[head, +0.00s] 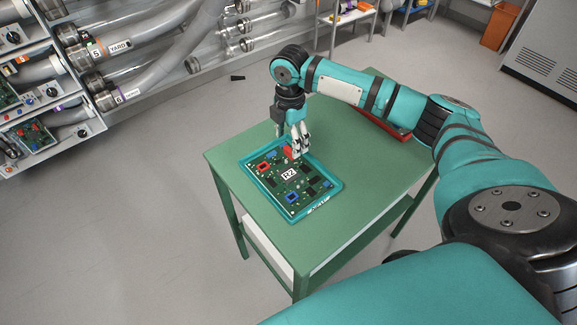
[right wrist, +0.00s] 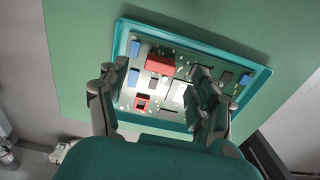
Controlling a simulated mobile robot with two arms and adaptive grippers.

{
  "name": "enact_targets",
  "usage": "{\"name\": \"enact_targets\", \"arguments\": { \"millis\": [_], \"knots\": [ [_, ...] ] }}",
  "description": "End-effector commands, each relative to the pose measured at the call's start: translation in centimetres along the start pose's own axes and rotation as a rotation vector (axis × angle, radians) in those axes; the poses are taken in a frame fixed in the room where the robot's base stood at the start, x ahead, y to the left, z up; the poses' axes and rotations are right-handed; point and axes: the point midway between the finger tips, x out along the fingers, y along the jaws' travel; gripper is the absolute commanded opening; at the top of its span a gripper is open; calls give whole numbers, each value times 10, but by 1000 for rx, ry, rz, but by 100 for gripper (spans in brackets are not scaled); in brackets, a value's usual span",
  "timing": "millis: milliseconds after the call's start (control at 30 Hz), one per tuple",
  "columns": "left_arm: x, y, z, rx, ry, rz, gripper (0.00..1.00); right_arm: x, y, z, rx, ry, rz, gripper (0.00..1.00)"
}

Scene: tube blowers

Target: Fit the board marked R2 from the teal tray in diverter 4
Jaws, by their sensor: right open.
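The green circuit board marked R2 (head: 303,188) lies in the teal tray (head: 264,192) on the green table. It carries red and blue parts and a white R2 label. My right gripper (head: 297,153) points down over the board's far edge, by a red part. In the right wrist view, the open fingers (right wrist: 163,84) stand apart over the board (right wrist: 190,66), with a red block (right wrist: 160,65) between them. I cannot tell whether they touch it. My left gripper is not in view. No diverter numbered 4 is readable.
The green table (head: 340,220) has free room around the tray. A red object (head: 385,125) lies at its back right, partly behind my arm. Grey cabinets with boards (head: 32,136), knobs and clear tubes (head: 140,70) stand at left. Open floor (head: 150,220) lies between.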

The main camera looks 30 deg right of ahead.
Motion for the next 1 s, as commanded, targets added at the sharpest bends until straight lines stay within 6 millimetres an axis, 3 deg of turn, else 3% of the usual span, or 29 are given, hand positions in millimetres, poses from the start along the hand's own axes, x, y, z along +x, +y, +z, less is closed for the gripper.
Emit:
{"name": "enact_targets", "arguments": {
  "millis": [200,500,1000],
  "knots": [
    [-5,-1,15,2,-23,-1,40,30,-1,-6,0,0,-3,65],
    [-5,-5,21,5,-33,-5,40,36,-1,-6,0,-1,0,65],
    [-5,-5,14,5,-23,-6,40,36,-1,-6,0,0,0,1]
  ]
}}
